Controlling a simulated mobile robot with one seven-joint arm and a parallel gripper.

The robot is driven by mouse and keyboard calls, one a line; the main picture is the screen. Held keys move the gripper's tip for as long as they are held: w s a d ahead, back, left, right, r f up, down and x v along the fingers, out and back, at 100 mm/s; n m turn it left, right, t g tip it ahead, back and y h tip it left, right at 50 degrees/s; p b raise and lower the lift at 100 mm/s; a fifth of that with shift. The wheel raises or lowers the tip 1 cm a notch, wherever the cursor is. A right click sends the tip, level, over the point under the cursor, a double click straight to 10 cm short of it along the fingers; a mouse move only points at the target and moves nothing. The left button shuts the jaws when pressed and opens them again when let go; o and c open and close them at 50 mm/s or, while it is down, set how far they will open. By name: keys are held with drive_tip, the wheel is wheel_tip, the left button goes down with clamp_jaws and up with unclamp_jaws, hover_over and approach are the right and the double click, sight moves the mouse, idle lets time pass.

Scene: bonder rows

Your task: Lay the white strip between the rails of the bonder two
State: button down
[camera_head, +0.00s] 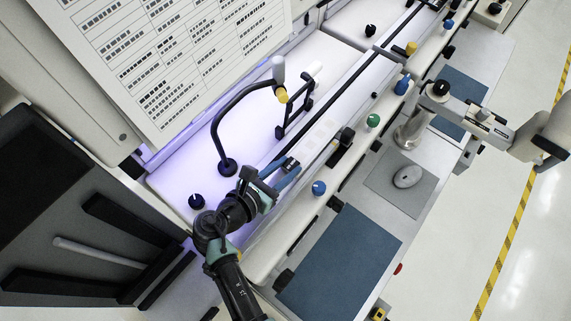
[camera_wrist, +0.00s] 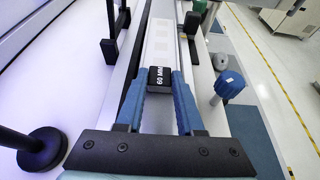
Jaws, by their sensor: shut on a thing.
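My gripper (camera_head: 288,172) has blue fingers and is shut on a black block marked "60 MM" (camera_wrist: 159,77), which also shows in the head view (camera_head: 290,163). A white strip with pale rectangles (camera_wrist: 162,40) runs away from the block, along the track of the bonder. It also shows in the head view (camera_head: 322,126). I cannot tell whether block and strip are joined, or whether the strip touches the track. A dark rail (camera_wrist: 133,85) runs along the strip's left side. The near part of the track is hidden by my gripper.
A grey mouse-like object (camera_head: 407,176) lies on a pad. Blue mats (camera_head: 345,262) cover the bench; a printed sheet (camera_head: 170,60) stands behind.

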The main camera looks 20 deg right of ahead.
drive_tip(key=shift+f, duration=0.2)
drive_tip(key=c, duration=0.5)
unclamp_jaws()
drive_tip(key=shift+c, duration=0.2)
drive_tip(key=shift+f+b, duration=0.1)
drive_tip(key=shift+b, duration=0.35)
drive_tip(key=b+v, duration=0.3)
drive_tip(key=v, duration=1)
drive_tip(key=shift+d, duration=0.1)
